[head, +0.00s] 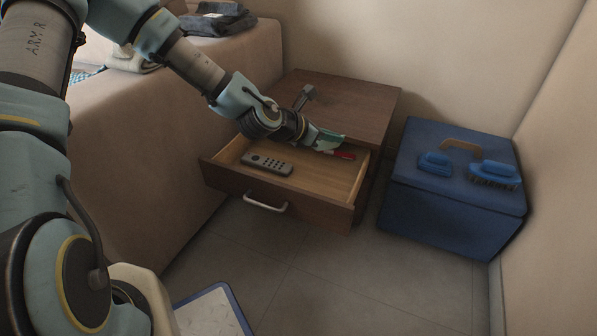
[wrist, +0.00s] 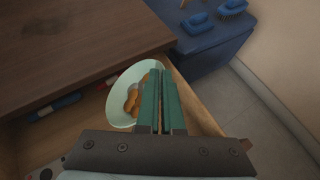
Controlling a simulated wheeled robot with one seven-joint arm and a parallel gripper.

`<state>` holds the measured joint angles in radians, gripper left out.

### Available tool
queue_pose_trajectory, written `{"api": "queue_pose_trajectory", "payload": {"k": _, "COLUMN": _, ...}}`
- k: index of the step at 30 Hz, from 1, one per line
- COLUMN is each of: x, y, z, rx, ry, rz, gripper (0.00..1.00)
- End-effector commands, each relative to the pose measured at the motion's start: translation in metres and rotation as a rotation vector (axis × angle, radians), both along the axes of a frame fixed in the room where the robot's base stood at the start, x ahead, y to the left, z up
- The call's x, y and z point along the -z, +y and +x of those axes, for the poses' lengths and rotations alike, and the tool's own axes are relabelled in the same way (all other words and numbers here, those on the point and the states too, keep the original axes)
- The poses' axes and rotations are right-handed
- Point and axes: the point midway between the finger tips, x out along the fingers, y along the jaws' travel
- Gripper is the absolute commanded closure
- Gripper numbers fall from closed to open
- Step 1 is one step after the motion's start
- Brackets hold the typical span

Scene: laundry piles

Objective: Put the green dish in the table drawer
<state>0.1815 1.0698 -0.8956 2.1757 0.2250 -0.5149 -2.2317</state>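The pale green dish (wrist: 121,94) holds several brown pieces and is tilted in the wrist view. My gripper (wrist: 160,98) has its two dark green fingers close together at the dish's right rim and appears shut on it. In the head view my gripper (head: 317,137) and the dish (head: 332,138) are over the back right part of the open table drawer (head: 312,185), by the tabletop's front edge. The fingers hide part of the rim. I cannot tell whether the dish touches the drawer floor.
A grey remote (head: 267,164) and a red pen (head: 344,155) lie in the drawer; a blue marker (wrist: 67,101) shows in the wrist view. The wooden tabletop (head: 350,97) overhangs the drawer's back. A blue box (head: 450,205) with brushes stands right. A sofa is left.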

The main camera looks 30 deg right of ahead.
Motion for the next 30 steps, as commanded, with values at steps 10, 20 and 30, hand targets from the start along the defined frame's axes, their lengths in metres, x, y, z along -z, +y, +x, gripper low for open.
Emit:
{"api": "queue_pose_trajectory", "payload": {"k": 10, "x": 0.054, "y": 0.005, "z": -0.004, "rx": -0.003, "ry": 0.030, "rz": 0.013, "gripper": 1.00}}
{"api": "queue_pose_trajectory", "payload": {"k": 20, "x": 0.084, "y": 0.005, "z": -0.004, "rx": -0.003, "ry": 0.029, "rz": 0.011, "gripper": 1.00}}
{"api": "queue_pose_trajectory", "payload": {"k": 30, "x": 0.103, "y": 0.005, "z": -0.003, "rx": -0.004, "ry": 0.028, "rz": 0.010, "gripper": 1.00}}
